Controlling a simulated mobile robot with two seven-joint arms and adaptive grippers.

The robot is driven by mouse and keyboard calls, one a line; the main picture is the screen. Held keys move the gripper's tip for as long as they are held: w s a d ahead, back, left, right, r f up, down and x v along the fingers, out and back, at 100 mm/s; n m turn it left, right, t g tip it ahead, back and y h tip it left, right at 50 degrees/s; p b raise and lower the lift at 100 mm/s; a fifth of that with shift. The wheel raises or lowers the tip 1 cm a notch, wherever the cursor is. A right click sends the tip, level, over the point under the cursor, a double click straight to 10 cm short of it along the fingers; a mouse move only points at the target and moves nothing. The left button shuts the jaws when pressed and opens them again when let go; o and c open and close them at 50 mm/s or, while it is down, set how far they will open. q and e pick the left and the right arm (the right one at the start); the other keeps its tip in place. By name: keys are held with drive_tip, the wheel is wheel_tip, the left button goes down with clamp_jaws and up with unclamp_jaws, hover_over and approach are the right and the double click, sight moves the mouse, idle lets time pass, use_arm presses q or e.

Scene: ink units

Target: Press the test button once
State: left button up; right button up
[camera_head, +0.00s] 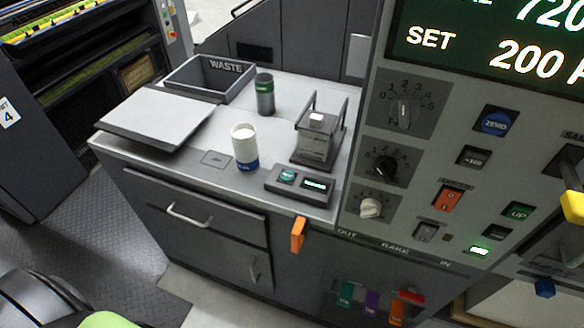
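A small dark box (299,186) sits at the front right of the grey counter. It has a round teal button (287,175) on its left side and a small lit display (315,184) on its right. The lettering on the teal button is too small to read, so I cannot confirm that it is the test button. Nothing touches it. Neither of my grippers shows in the head view.
Close by on the counter (213,174) stand a white cup (245,147), a framed stand (317,138) and a green-banded canister (264,95). A waste bin (206,77) and a flat white pad (157,118) lie further left. A control panel (440,130) rises at right.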

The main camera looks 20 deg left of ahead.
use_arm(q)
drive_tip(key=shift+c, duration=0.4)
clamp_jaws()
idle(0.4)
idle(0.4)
